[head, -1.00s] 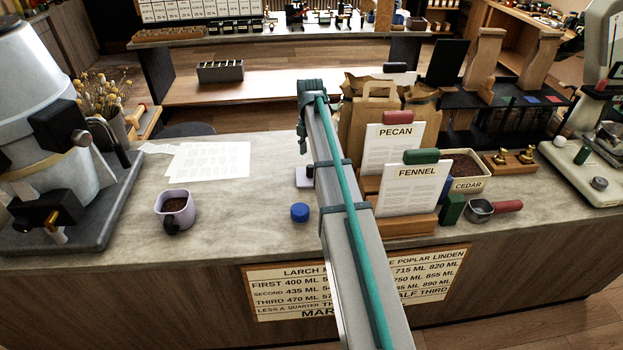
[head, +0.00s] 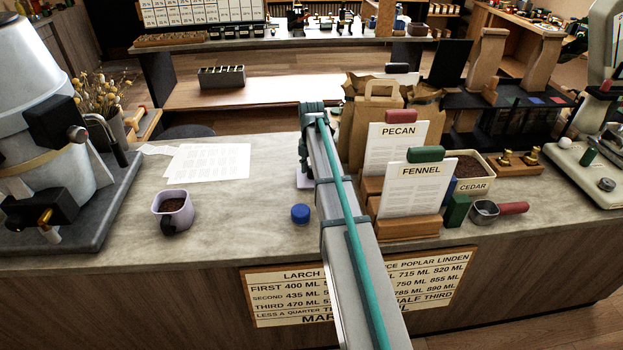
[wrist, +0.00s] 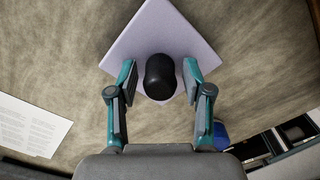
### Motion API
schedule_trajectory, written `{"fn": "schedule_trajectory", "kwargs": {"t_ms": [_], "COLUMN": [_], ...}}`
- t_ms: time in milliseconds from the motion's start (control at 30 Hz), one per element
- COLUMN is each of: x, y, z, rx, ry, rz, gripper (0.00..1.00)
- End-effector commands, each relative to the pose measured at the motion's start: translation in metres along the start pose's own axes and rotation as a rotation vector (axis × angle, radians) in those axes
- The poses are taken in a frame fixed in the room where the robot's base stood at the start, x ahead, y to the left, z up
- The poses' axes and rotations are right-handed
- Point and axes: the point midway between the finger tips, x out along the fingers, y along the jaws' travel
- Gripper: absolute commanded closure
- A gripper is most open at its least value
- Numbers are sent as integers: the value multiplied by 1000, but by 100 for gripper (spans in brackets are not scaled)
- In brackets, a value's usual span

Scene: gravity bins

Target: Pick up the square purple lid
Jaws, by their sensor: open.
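The square purple lid (wrist: 150,38) lies on the counter with a black knob (wrist: 160,77) at its middle. In the wrist view my gripper (wrist: 159,76) is open, with one finger on each side of the knob. Gaps show between the knob and both fingers. In the head view only the left part of the lid (head: 302,180) shows beside my arm, and the rest is hidden. My gripper's tips are mostly hidden there by the arm.
A round blue object (head: 300,213) stands close in front of the lid. Card holders with a FENNEL card (head: 416,187) and paper bags (head: 368,115) stand to the right. A purple cup (head: 174,210) and papers (head: 209,160) lie left. The counter between is bare.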

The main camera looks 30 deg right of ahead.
Motion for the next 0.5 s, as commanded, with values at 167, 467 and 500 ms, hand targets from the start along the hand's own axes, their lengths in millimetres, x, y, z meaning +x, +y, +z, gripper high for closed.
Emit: {"fn": "schedule_trajectory", "kwargs": {"t_ms": [167,467,500], "x": [0,0,-1], "y": [0,0,0], "z": [0,0,0], "rx": [0,0,0], "ry": [0,0,0], "rz": [0,0,0], "gripper": [77,100,100]}}
